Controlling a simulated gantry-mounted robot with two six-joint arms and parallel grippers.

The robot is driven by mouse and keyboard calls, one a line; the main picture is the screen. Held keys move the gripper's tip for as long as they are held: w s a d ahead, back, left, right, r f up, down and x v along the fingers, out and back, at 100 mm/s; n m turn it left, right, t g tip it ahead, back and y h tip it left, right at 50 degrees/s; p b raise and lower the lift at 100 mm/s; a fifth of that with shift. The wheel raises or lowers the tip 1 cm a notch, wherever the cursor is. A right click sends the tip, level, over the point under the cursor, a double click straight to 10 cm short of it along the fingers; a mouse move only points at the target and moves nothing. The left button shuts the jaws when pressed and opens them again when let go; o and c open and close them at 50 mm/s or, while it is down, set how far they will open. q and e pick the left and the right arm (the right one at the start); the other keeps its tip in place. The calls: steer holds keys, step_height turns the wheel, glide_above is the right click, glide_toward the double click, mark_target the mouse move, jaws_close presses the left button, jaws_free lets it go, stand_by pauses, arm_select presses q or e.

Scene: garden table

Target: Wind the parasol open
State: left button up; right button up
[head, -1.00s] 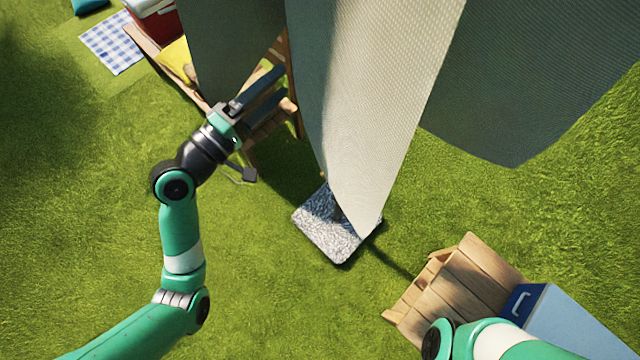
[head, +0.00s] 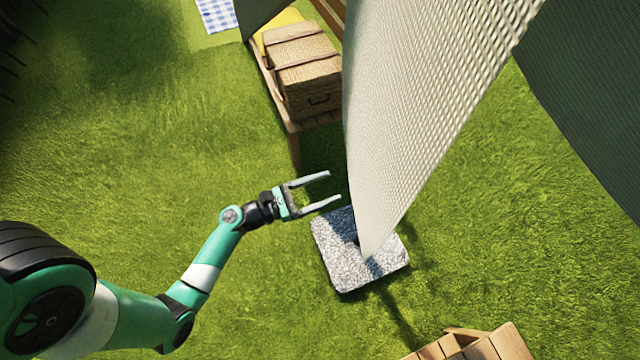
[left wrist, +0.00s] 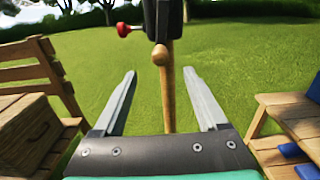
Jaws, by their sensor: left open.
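The parasol's pale, drooping canopy (head: 410,110) hangs in folds across the upper right of the head view and hides most of the pole. Its speckled stone base (head: 345,265) sits on the grass. In the left wrist view, the wooden pole (left wrist: 170,105) rises to a dark housing (left wrist: 168,15). A round wooden knob (left wrist: 160,55) faces the camera below the housing, and a red knob (left wrist: 124,29) sticks out at left. My left gripper (head: 333,187) is open and empty left of the canopy. In its wrist view the fingers (left wrist: 160,74) flank the pole with gaps on both sides.
A wicker hamper (head: 305,75) stands on a wooden bench (head: 295,125) beyond my left gripper. Wooden furniture (head: 475,345) is at the bottom right, and wooden slats (left wrist: 290,115) show right in the wrist view. Grass left of the base is clear.

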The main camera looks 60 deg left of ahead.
mark_target(362, 175)
arm_select(q)
steer(key=w, duration=0.3)
steer(key=w+d, duration=0.1)
steer(key=w, duration=0.3)
steer(key=w+b, duration=0.1)
steer(key=w, duration=0.2)
steer(key=shift+w+d, duration=0.15)
steer(key=shift+d, duration=0.25)
